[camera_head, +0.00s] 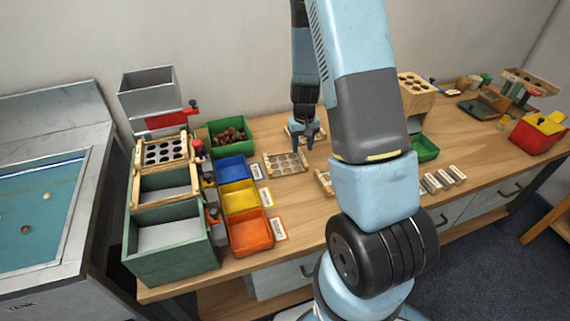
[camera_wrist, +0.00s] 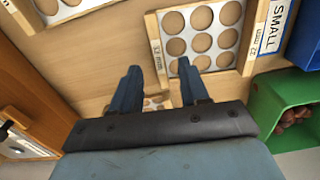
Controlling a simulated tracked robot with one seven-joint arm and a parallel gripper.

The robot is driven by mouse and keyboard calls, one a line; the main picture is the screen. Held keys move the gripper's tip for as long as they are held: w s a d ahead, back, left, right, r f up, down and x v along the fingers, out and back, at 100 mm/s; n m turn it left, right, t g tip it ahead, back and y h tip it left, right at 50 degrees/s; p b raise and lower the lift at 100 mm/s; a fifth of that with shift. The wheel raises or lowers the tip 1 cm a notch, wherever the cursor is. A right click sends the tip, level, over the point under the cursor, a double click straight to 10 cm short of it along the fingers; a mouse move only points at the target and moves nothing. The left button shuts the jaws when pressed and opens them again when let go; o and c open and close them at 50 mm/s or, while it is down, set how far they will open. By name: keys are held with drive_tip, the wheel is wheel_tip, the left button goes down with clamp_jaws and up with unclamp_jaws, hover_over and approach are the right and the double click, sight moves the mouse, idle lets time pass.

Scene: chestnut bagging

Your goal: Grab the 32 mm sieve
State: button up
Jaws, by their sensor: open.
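The 32 mm sieve (camera_head: 285,163) is a flat wooden frame with a pale plate of round holes. It lies on the bench, right of the blue bin's label. In the wrist view the sieve (camera_wrist: 246,32) is at the top centre, with a "32 mm" label on its left rail. My gripper (camera_head: 303,148) is open and empty, pointing down near the sieve's back right corner. In the wrist view my gripper (camera_wrist: 158,67) has its right finger overlapping the sieve's near rail in the picture. I cannot tell the gap in height.
Another sieve (camera_wrist: 60,8) shows at the wrist view's top left; my arm partly hides it in the head view. More holes show between my fingers. A green bin (camera_head: 216,126) with chestnuts and blue (camera_head: 231,158), yellow (camera_head: 238,186) and orange (camera_head: 250,221) bins stand left.

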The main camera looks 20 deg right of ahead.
sight(302, 156)
drive_tip(key=shift+d+f, duration=0.1)
drive_tip(key=shift+f, duration=2.35)
drive_tip(key=shift+c, duration=0.3)
clamp_jaws()
